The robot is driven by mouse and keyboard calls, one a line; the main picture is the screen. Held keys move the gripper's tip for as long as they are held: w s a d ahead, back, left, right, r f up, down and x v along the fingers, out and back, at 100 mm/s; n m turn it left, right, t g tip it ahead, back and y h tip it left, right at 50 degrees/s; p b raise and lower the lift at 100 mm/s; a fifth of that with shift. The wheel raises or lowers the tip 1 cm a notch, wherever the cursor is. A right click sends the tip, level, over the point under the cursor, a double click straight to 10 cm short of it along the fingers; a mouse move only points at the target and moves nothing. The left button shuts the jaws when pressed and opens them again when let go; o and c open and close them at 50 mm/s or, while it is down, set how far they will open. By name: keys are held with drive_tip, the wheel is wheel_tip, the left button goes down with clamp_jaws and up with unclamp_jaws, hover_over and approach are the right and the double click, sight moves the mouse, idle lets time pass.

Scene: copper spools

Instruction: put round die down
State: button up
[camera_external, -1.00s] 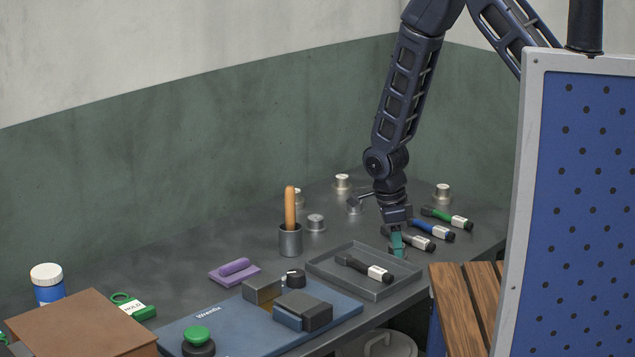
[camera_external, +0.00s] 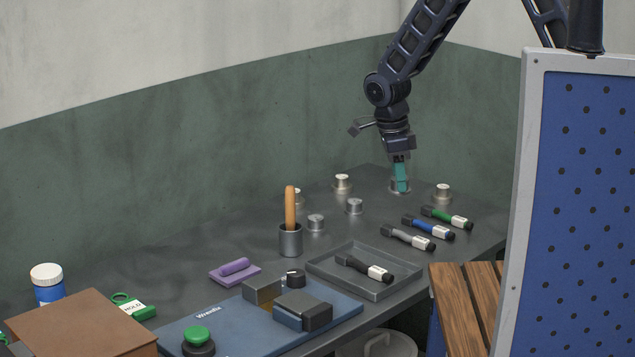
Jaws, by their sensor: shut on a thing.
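My gripper (camera_external: 401,185), with teal fingers, points down at the back of the dark workbench, right of centre. It is shut on a small round silver piece, the round die (camera_external: 400,189), low at the bench surface. The fingers hide much of the die, and I cannot tell whether it touches the bench. Similar short silver round pieces stand on the bench: one (camera_external: 342,182) to the left of my gripper, one (camera_external: 355,206) nearer the front, and one (camera_external: 443,191) to the right.
Several black-ended tools (camera_external: 428,229) lie in front of my gripper. A grey tray (camera_external: 325,265) holds another tool. A cup (camera_external: 290,240) with a wooden handle stands left. A blue perforated panel (camera_external: 575,200) blocks the right foreground.

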wheel_tip(320, 180, up, 3)
drive_tip(key=shift+w+r, duration=0.1)
drive_tip(key=shift+w+a+r, duration=0.1)
drive_tip(key=shift+w+r, duration=0.1)
drive_tip(key=shift+w, duration=0.1)
drive_tip(key=w+a, duration=0.2)
drive_tip(key=w, duration=1.7)
hover_over(391, 197)
drive_tip(key=shift+m, duration=0.4)
drive_tip(key=f, duration=1.9)
drive_tip(key=shift+a+f, duration=0.3)
drive_tip(key=shift+f, duration=0.1)
drive_tip(key=o, duration=1.2)
